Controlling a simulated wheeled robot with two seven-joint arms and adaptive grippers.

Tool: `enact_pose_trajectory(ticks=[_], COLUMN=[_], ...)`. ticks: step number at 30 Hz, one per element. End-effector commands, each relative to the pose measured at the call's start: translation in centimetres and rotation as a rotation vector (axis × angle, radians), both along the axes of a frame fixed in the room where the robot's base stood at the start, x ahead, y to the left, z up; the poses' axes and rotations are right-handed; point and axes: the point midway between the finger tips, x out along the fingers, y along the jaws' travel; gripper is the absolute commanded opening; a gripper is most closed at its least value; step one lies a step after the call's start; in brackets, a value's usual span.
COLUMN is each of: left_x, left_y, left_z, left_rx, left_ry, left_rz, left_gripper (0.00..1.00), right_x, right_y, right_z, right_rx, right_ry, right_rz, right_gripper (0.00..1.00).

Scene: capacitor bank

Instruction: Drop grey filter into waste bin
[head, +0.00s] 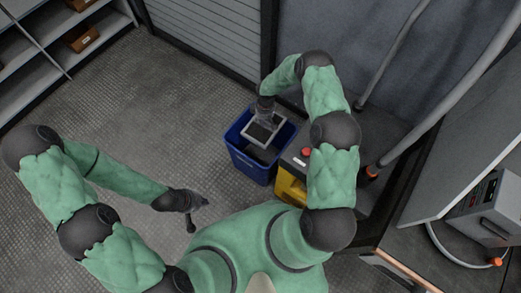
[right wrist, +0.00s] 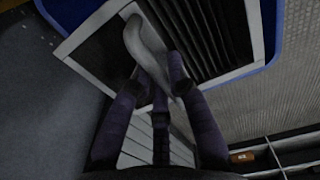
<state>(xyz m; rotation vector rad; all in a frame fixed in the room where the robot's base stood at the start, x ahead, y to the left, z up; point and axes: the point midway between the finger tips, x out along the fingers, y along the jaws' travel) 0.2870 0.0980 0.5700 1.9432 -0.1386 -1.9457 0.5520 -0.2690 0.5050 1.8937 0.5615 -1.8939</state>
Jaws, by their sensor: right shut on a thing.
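The grey filter (head: 279,127), a square with a light frame and dark inside, is held over the opening of the blue waste bin (head: 248,165). My right gripper (head: 266,120) is shut on the filter. In the right wrist view the fingers (right wrist: 155,85) close on a light grey piece of the filter (right wrist: 210,40), whose dark pleats face me, and the blue bin rim (right wrist: 274,45) shows around it. I cannot tell whether the filter touches the rim. My left gripper (head: 198,214) is empty, its fingers apart, over the floor left of the bin.
A yellow unit with a red button (head: 306,152) stands right of the bin. Shelves with brown boxes (head: 82,40) are at the upper left. A grey cabinet and hoses (head: 450,105) are on the right. The floor left of the bin is clear.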

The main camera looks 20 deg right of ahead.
Motion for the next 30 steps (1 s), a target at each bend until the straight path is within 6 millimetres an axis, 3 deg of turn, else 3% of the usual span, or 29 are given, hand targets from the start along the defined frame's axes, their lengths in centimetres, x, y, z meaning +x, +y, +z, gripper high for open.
enact_pose_trajectory(ticks=[1,2,3,4,5,17,23,30], left_x=[0.0,0.0,0.0,0.0,0.0,0.0,0.0,0.0], left_y=[0.0,0.0,0.0,0.0,0.0,0.0,0.0,0.0], left_z=[0.0,0.0,0.0,0.0,0.0,0.0,0.0,0.0], left_rx=[0.000,0.000,0.000,0.000,0.000,0.000,0.000,0.000], left_ry=[0.000,0.000,0.000,0.000,0.000,0.000,0.000,0.000], left_rz=[0.000,0.000,0.000,0.000,0.000,0.000,0.000,0.000], left_gripper=[0.00,0.00,0.00,0.00,0.00,0.00,0.00,0.00], right_x=[0.0,0.0,0.0,0.0,0.0,0.0,0.1,0.1], right_y=[0.0,0.0,0.0,0.0,0.0,0.0,0.0,0.0], right_z=[0.1,0.1,0.1,0.1,0.1,0.5,3.3,8.1], right_rx=[0.000,0.000,0.000,-0.001,-0.001,0.000,-0.001,-0.001], right_ry=[-0.001,-0.001,-0.001,-0.001,-0.001,0.000,-0.004,-0.003], right_rz=[0.000,0.000,0.000,0.000,0.000,0.000,0.002,0.001], right_gripper=[0.00,0.23,0.34,0.43,0.45,0.45,0.45,0.45])
